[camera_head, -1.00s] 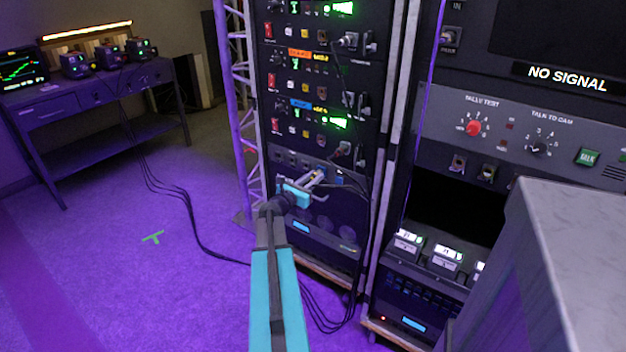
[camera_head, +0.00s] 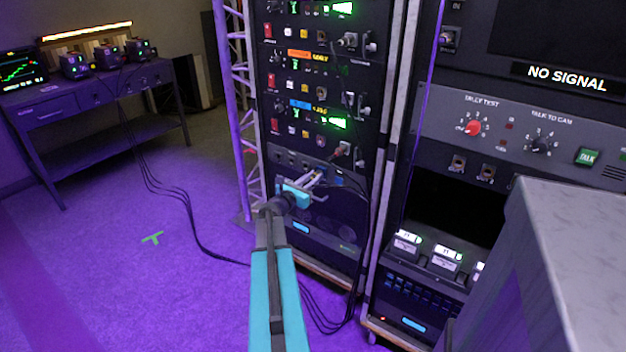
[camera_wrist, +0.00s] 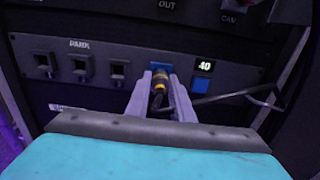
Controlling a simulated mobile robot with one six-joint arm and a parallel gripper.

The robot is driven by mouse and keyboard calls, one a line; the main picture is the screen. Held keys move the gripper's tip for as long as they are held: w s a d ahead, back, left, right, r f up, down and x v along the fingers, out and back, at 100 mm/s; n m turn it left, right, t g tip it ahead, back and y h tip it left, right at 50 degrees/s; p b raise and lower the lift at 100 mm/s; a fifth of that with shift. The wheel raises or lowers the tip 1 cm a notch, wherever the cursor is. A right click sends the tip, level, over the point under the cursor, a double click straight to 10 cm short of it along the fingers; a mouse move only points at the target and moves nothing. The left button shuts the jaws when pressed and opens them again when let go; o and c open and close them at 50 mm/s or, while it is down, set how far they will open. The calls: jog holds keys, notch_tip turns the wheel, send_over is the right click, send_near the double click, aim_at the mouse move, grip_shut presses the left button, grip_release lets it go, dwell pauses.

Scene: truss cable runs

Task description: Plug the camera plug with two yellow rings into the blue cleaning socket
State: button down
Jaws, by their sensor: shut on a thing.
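My gripper (camera_wrist: 161,92) is shut on a dark plug (camera_wrist: 158,88) with yellow banding; the number of rings is hard to tell. The plug points away from me, and its front end meets the blue socket (camera_wrist: 160,66) in the wrist view. How deep it sits is hidden by the fingers and plug body. A black cable (camera_wrist: 225,97) runs right from behind the fingers. In the head view my gripper (camera_head: 315,183) is at the lower panel of the left rack, where the plug is too small to make out.
Several empty dark sockets (camera_wrist: 81,68) line the panel to the left, one row labelled PARK. A blue square (camera_wrist: 203,87) sits under a "40" display (camera_wrist: 204,66) at right. A truss upright (camera_head: 238,110) stands left of the rack; a grey case (camera_head: 570,260) is at front right.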

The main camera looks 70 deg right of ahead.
jog(key=shift+d, duration=0.2)
jog(key=c, duration=1.5)
grip_release()
jog(key=shift+o, duration=0.2)
jog(key=shift+a, duration=0.2)
jog(key=shift+v, duration=2.35)
jog(key=v, duration=0.4)
jog(key=shift+b, duration=0.35)
jog(key=shift+w, duration=0.15)
